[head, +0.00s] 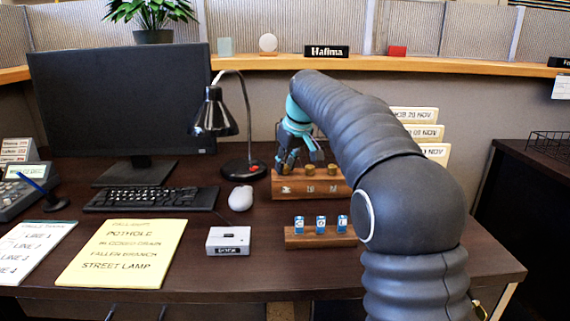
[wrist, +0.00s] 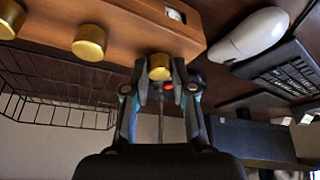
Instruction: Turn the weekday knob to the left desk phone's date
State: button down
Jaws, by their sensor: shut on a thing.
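A wooden block with brass knobs (head: 345,184) stands on the desk below the arm, with small windows along its front. Its middle knob (head: 309,170) and right knob (head: 333,170) are free. My gripper (head: 292,162) is over the left end and hides the left knob in the head view. In the wrist view, my gripper (wrist: 160,82) is shut on that end brass knob (wrist: 159,66), with a fingertip on each side. The left desk phone (head: 22,193) is at the left edge; its display (head: 26,173) carries a date too small to read surely.
A black lamp (head: 214,115) stands left of the block, with a mouse (head: 241,198) and keyboard (head: 150,199) nearby. A second wooden block with blue tiles (head: 320,240) and a small white box (head: 228,240) lie in front. Date cards (head: 415,132) stand behind my arm.

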jog(key=n+g+y, duration=0.1)
jog(key=n, duration=0.2)
jog(key=shift+n, duration=0.5)
jog(key=c, duration=1)
grip_release()
jog(key=shift+d, duration=0.1)
jog(key=shift+o, duration=0.2)
jog(key=v, duration=1.2)
jog(key=shift+w, duration=0.1)
